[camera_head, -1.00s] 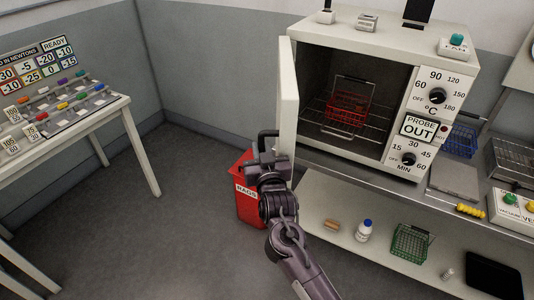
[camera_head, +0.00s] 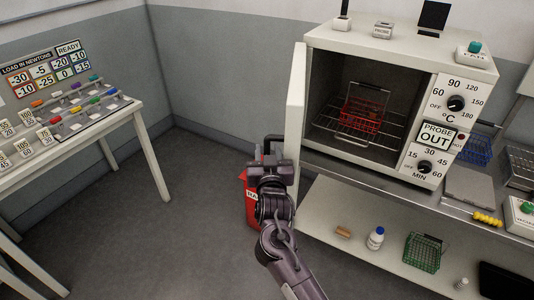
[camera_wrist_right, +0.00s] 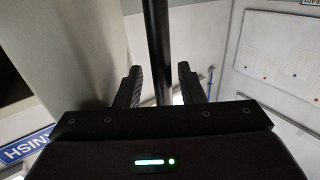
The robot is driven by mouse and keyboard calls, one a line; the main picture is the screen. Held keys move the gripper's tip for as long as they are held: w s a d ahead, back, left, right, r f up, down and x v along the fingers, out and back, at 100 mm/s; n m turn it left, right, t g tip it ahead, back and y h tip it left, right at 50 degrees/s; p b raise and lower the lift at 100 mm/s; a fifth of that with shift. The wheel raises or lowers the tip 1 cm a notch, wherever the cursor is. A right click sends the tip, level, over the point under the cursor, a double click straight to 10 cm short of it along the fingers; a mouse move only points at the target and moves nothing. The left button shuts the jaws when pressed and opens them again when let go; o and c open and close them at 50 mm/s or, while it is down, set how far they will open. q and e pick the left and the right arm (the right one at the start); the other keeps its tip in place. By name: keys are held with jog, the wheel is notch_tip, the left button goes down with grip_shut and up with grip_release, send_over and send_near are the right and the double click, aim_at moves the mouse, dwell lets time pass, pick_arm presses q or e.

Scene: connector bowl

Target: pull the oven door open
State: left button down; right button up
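The oven (camera_head: 400,42) is a white box at the right of the head view. Its door (camera_head: 296,100) stands swung wide open at the oven's left side, nearly edge-on to me. The dark handle (camera_head: 272,139) is on the door's outer left face. My right gripper (camera_head: 266,165) is at the handle. In the right wrist view, the handle bar (camera_wrist_right: 157,45) runs between the two fingers of the right gripper (camera_wrist_right: 160,85). The fingers are apart, with gaps visible beside the bar. My left gripper is not in view.
A red basket (camera_head: 361,113) sits on a wire rack inside the oven. A red rags bin (camera_head: 250,205) stands behind my right arm. A lower shelf (camera_head: 330,215) holds a bottle and a green basket. The floor (camera_head: 150,245) left of my arm is clear up to the load table (camera_head: 150,150).

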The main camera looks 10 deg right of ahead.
jog(key=s+b, duration=0.2)
jog(key=s, duration=0.5)
jog(key=shift+s+a, duration=0.4)
jog(key=shift+a, duration=0.05)
jog(key=shift+c, duration=0.2)
